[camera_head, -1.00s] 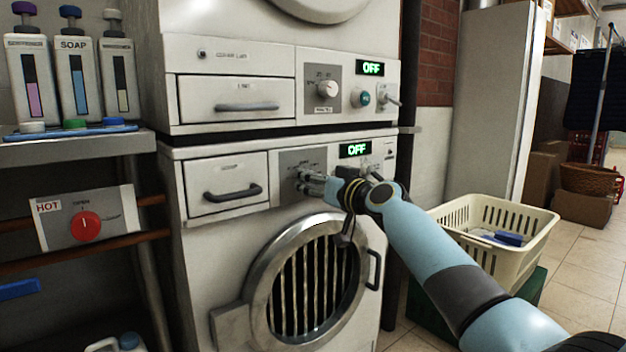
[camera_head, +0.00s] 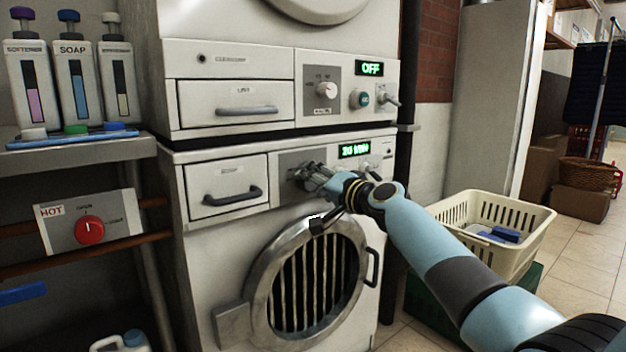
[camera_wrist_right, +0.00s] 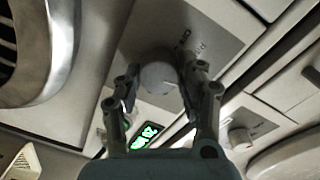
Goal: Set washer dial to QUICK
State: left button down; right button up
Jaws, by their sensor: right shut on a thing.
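The washer (camera_head: 205,265) is the lower white machine with a round barred door. Its dial (camera_wrist_right: 158,77) is a round grey knob on a grey panel, seen in the right wrist view. My right gripper (camera_wrist_right: 162,80) is shut on this dial, one finger on each side. In the head view the right gripper (camera_head: 300,178) reaches the panel and hides the dial. The washer's display (camera_head: 355,149) glows green with what looks like a minutes reading. My left gripper is not in view.
Above sits a second machine with its own dial (camera_head: 327,90) and a display (camera_head: 370,68) reading OFF. A shelf with bottles (camera_head: 75,85) and a red HOT valve knob (camera_head: 89,230) are on the left. A cream basket (camera_head: 530,235) stands right of the washer.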

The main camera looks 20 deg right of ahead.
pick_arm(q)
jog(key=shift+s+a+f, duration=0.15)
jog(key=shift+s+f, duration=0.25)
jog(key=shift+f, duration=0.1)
pick_arm(e)
jog(key=shift+m, duration=1)
jog(key=o, duration=1.1)
jog(key=shift+d, duration=0.1)
jog(key=shift+o, duration=0.2)
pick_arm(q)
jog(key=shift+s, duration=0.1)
pick_arm(e)
jog(key=v, duration=1.2)
